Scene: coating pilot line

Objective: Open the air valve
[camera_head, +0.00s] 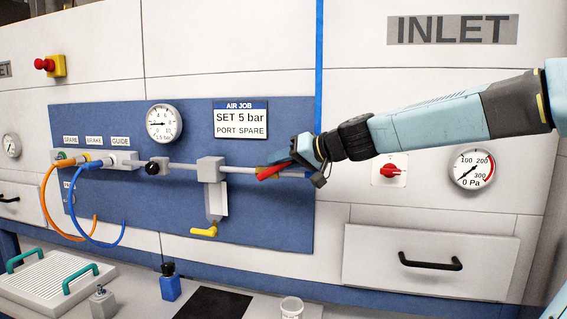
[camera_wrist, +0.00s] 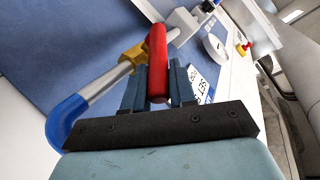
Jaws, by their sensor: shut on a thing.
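The air valve's red lever (camera_head: 268,173) is at the right end of the grey pipe (camera_head: 240,170) on the blue panel. In the head view it slants up to the right, at an angle to the pipe. My gripper (camera_head: 288,162) reaches in from the right and is shut on the red lever. In the wrist view the lever (camera_wrist: 157,50) stands between my two fingers (camera_wrist: 158,92), across the line of the pipe. The yellow valve body (camera_wrist: 132,54) shows beside the lever. A blue elbow (camera_wrist: 66,118) ends the pipe there. My fingers partly hide the valve in the head view.
A gauge (camera_head: 164,124) and a sign reading "SET 5 bar, PORT SPARE" (camera_head: 240,119) are above the pipe. A black knob (camera_head: 153,168) and a filter with a yellow drain lever (camera_head: 204,231) are to the left. Orange (camera_head: 45,205) and blue hoses (camera_head: 78,215) hang at far left.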

